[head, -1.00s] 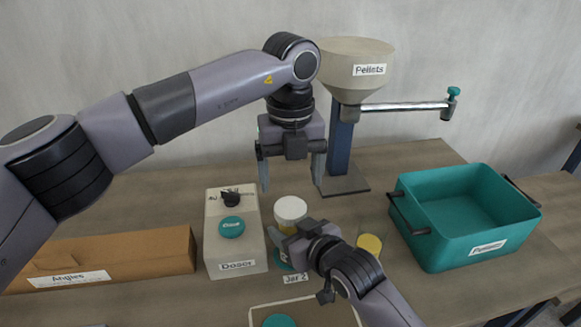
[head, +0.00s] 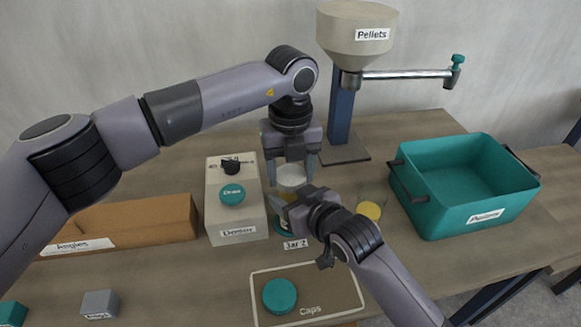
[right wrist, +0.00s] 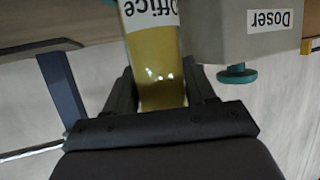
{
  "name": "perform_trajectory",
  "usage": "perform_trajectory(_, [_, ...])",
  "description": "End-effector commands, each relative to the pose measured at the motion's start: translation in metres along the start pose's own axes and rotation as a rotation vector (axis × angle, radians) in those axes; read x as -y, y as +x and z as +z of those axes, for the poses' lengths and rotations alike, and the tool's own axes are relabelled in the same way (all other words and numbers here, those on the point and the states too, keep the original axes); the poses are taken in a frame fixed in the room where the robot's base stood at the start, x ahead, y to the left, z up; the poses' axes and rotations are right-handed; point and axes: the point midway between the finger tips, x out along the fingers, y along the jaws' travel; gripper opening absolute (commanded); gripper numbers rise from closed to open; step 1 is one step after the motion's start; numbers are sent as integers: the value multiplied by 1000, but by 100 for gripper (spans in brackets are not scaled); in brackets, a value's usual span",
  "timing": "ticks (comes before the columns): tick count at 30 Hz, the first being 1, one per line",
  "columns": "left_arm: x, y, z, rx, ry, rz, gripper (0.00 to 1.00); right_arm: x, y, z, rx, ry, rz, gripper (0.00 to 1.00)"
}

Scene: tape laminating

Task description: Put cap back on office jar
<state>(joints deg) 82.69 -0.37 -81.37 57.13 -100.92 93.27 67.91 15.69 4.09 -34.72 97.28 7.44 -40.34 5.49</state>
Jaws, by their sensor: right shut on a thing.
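The office jar (right wrist: 157,75) holds yellow contents and shows its "Office" label in the right wrist view. My right gripper (right wrist: 165,95) is shut on it, with a finger on each side. In the head view, the jar's whitish round top (head: 291,178) shows between the fingers of my left gripper (head: 291,172), which points down. Whether those fingers touch the top is unclear, as is whether the top is a cap. My right gripper (head: 291,208) hides much of the jar in the head view. A teal cap (head: 280,295) lies on the "Caps" mat (head: 335,290).
The doser (head: 236,237) stands left of the jar, and the "Jar 2" label (head: 296,244) in front. Another container with yellow contents (head: 369,210) stands right. A teal pellets bin (head: 480,215) and the pellets hopper (head: 355,30) stand farther off. The "Angles" box (head: 140,218) is left.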

Motion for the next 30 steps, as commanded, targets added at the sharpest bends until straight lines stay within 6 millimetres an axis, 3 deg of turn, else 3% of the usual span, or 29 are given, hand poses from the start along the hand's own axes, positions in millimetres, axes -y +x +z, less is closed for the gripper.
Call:
perform_trajectory(8, [0,-1,0,1,18,0,25,0,0,-1,-3,0,0,0])
perform_trajectory(18, [0,-1,0,0,293,0,25,0,0,-1,-3,0,0,0])
perform_trajectory(26, [0,0,0,0,301,0,25,0,0,-1,-2,0,0,0])
perform_trajectory(27, [0,0,0,0,301,0,68,0,0,-1,-2,0,0,0])
perform_trajectory(29, [0,0,0,0,301,0,87,0,0,-1,-2,0,0,0])
perform_trajectory(30, [0,0,0,0,300,0,87,0,0,-1,-2,0,0,0])
